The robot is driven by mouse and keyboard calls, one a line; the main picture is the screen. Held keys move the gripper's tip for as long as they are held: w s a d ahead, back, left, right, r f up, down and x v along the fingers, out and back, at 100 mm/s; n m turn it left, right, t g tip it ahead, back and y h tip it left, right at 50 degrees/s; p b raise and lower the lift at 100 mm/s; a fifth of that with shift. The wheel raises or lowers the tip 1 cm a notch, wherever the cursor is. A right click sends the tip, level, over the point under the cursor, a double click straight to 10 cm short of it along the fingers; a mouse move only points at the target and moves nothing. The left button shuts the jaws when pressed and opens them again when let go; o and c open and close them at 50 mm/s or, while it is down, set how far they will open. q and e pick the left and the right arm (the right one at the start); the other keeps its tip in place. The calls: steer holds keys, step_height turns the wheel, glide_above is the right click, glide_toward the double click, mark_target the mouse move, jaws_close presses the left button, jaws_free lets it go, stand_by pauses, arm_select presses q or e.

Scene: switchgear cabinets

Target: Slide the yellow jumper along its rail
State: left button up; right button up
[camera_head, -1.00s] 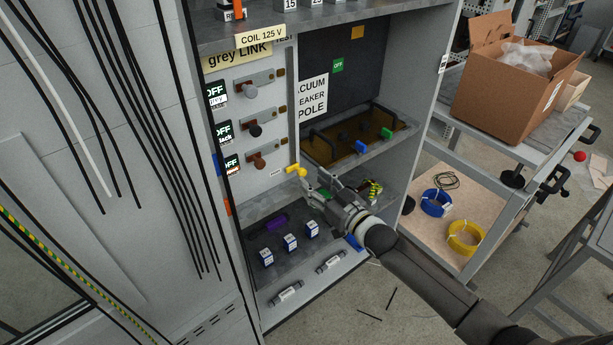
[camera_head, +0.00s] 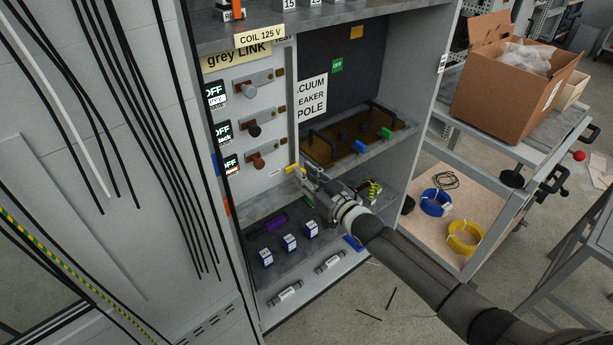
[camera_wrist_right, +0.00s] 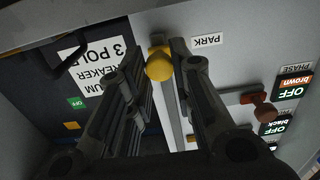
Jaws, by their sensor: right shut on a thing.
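The yellow jumper (camera_head: 291,169) is a small yellow knob at the lower end of the grey panel's right edge in the head view. In the wrist view its round yellow knob (camera_wrist_right: 159,66) sits between my fingertips, in front of a narrow grey rail (camera_wrist_right: 173,112). My right gripper (camera_head: 301,174) reaches it from the lower right and is shut on it. The gripper (camera_wrist_right: 152,64) hides part of the jumper in the head view. A PARK label (camera_wrist_right: 207,40) is beside the rail end in the wrist view. My left gripper is not in view.
Several lever switches, including one with a brown knob (camera_head: 259,162), are left of the rail. A VACUUM BREAKER label (camera_head: 312,98) is to its right. Blue and green handles (camera_head: 386,133) stand on the shelf, with blue-white blocks (camera_head: 290,242) below.

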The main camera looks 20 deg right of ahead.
steer(key=shift+r, duration=0.15)
jaws_close()
step_height(320, 180, up, 27)
steer(key=p, duration=2.1)
steer(key=o, duration=1)
jaws_free()
steer(key=shift+c, duration=0.2)
steer(key=v, duration=1.2)
